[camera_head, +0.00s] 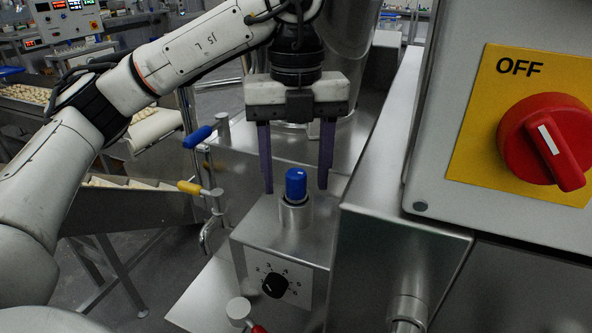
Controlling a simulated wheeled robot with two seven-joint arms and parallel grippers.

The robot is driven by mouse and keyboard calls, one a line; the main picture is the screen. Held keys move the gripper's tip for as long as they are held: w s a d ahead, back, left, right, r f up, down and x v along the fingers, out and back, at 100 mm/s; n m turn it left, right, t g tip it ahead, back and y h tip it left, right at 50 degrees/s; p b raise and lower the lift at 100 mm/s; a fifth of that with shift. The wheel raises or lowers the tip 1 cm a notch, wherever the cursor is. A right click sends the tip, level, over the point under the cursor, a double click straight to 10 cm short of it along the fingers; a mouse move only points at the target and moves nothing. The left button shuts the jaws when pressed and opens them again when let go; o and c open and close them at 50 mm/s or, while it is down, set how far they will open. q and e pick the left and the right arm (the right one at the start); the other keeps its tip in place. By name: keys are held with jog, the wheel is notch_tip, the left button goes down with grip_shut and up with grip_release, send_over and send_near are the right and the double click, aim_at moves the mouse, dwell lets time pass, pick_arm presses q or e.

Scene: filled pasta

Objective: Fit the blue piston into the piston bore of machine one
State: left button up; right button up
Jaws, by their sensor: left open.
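The blue piston (296,184) stands upright at the mouth of a short metal collar (295,213), which looks like the piston bore. The collar sits on top of a steel machine block (262,229) with a numbered dial. My left gripper (297,188) points down over the piston. Its two purple fingers are spread, one on each side of the blue piston, with a visible gap to it. How deep the piston sits in the collar is hidden. My right gripper is not in view.
A large steel housing with a red OFF switch (545,140) stands close on the right. Taps with a blue handle (197,137) and a yellow handle (189,187) stick out at left. A red-and-white lever knob (238,309) is in front. Pasta conveyors (27,96) lie behind left.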

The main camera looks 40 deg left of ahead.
pick_arm(q)
jog(key=shift+r+p, duration=0.3)
jog(key=shift+r, duration=0.45)
jog(key=shift+r+p, duration=0.3)
jog(key=shift+r, duration=0.05)
jog(key=shift+r+p, duration=2.35)
jog(key=shift+p, duration=0.05)
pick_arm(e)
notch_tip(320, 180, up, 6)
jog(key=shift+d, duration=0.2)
pick_arm(q)
notch_tip(320, 180, up, 10)
jog(key=p, duration=0.1)
jog(key=shift+r, duration=0.15)
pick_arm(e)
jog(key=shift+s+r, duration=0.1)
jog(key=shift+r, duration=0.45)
